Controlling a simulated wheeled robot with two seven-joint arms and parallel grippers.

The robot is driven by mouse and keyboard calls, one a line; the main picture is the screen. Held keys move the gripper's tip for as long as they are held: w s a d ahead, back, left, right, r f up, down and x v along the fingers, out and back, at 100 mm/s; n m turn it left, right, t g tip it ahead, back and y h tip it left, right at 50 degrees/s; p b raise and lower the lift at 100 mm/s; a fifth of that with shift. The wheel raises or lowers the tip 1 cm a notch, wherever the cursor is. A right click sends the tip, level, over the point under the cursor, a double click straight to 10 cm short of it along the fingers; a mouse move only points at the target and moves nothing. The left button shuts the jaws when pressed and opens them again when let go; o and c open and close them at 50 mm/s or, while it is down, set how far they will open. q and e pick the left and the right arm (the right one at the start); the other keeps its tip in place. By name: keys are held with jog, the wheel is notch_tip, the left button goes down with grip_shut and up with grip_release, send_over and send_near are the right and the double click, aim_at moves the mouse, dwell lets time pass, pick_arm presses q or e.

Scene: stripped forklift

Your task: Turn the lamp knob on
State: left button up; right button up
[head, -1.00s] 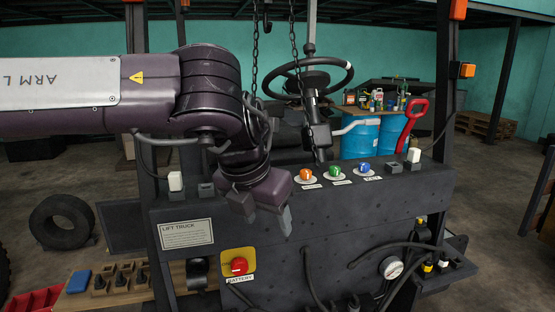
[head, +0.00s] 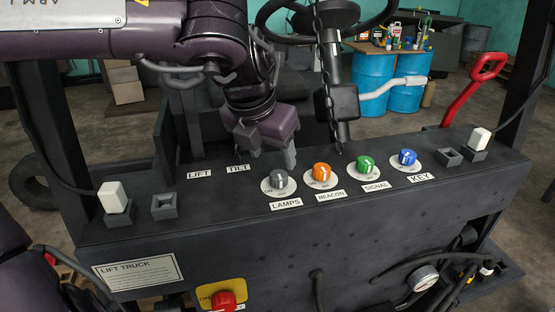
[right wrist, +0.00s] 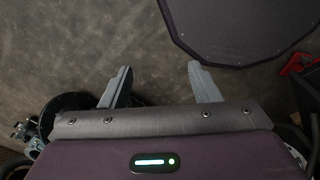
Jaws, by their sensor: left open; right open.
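The grey lamp knob (head: 279,181) sits on a round white dial on top of the dark console, above the LAMPS label (head: 286,204). My left gripper (head: 269,157) is open and empty, pointing down just behind and above the lamp knob. One finger overlaps the upper edge of the knob's dial in this view; I cannot tell whether it touches. My right gripper (right wrist: 160,70) is open and empty in the right wrist view, over bare floor.
Orange beacon (head: 322,172), green signal (head: 365,164) and blue key (head: 407,157) knobs stand in a row to the right. A red battery knob (head: 223,301) is on the front panel. The steering column (head: 340,105) rises behind the console.

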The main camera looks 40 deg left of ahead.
aim_at(278, 174)
pick_arm(q)
jog(key=p+x, duration=0.1)
jog(key=x, duration=0.4)
jog(key=shift+p, duration=0.35)
jog(key=shift+w+f, duration=0.15)
jog(key=shift+f, duration=0.45)
jog(key=shift+r, duration=0.1)
jog(key=shift+c, duration=0.2)
jog(key=c, duration=1)
jog(key=shift+o, duration=0.2)
pick_arm(e)
jog(key=shift+w+a+r, duration=0.15)
jog(key=shift+w+r, duration=0.05)
jog(key=shift+r, duration=0.35)
jog(key=shift+w+a+r, duration=0.1)
jog(key=shift+w+r, duration=0.1)
jog(key=shift+r, duration=0.35)
